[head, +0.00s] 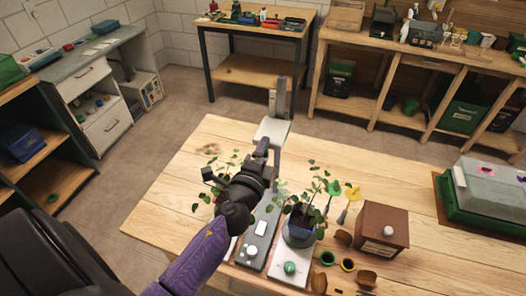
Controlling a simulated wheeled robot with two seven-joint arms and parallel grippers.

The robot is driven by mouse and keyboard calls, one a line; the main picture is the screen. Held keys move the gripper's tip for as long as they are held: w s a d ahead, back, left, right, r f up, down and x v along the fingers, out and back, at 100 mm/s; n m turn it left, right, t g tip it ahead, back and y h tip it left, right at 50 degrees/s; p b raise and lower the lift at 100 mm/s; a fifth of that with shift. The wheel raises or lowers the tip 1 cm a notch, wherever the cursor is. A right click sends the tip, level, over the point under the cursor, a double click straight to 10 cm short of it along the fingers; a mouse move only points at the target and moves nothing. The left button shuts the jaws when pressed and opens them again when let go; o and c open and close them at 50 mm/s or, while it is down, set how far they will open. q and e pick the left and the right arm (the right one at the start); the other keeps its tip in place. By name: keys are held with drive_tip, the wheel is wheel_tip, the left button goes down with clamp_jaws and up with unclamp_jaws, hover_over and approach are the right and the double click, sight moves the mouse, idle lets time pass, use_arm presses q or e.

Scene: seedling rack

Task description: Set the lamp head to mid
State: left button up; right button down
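A lamp with a pale, flat head (272,131) and an upright grey post (281,98) stands at the far part of the wooden table. My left arm comes in from the lower left, and its gripper (262,153) is at the near edge of the lamp head. I cannot tell whether the fingers touch the head or how far apart they are. My wrist hides part of the lamp below the head. A grey panel (260,236) with a white knob (252,250) lies on the table in front of the wrist. My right gripper is not in view.
A potted seedling (300,228) stands on a white plate with a green knob (290,268). Leaves of another plant (218,172) show beside my wrist. A brown box (381,230) and a lidded green tray (448,215) stand to the right. The table's left part is clear.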

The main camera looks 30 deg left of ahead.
use_arm(q)
drive_tip(key=shift+o, duration=0.5)
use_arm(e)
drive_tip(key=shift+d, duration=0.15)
use_arm(q)
drive_tip(key=shift+s, duration=0.2)
drive_tip(key=b+v, duration=0.2)
drive_tip(key=v, duration=0.7)
drive_tip(key=shift+s+d, duration=0.15)
drive_tip(key=shift+s, duration=0.1)
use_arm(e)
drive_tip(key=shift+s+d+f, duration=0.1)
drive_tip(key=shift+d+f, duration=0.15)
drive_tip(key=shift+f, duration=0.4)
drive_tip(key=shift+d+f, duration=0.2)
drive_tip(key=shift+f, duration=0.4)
